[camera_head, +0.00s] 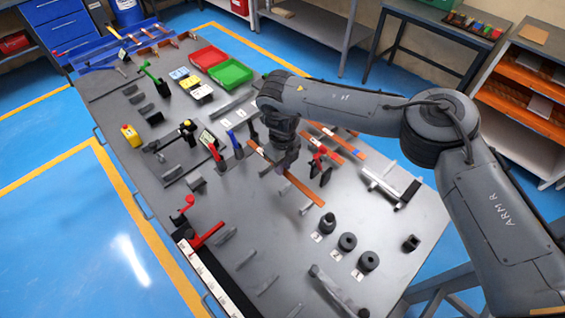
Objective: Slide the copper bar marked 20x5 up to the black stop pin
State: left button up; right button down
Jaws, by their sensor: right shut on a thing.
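My right gripper (280,166) reaches down to the grey bench top near the middle of the view, shut on a copper bar. This copper bar (303,188) lies flat, running from upper left to lower right under the gripper; the gripper and wrist hide part of it. Any 20x5 marking is too small to read. I cannot pick out the black stop pin with certainty among the small dark parts, so the gap between bar and pin cannot be told. My left gripper is not in view.
More copper bars (346,148) lie right of the gripper, beside a red-handled clamp (319,160). Black round dies (347,242) stand at the lower right. Red (208,57) and green (231,73) trays stand further back. Blue- and red-handled tools stand just left of the gripper.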

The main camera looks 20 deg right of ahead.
aim_at(286, 185)
jog(key=shift+f, duration=0.8)
jog(key=shift+f+b, duration=0.6)
jog(key=shift+f, duration=0.35)
jog(key=shift+f+b, duration=0.5)
jog(key=shift+f, duration=0.6)
jog(key=shift+f, duration=0.2)
jog(key=shift+s, duration=0.15)
jog(key=shift+s+d+p, duration=0.25)
jog(key=shift+s+p, duration=0.25)
jog(key=shift+p, duration=0.35)
jog(key=c, duration=0.9)
grip_release()
jog(key=shift+s, duration=0.1)
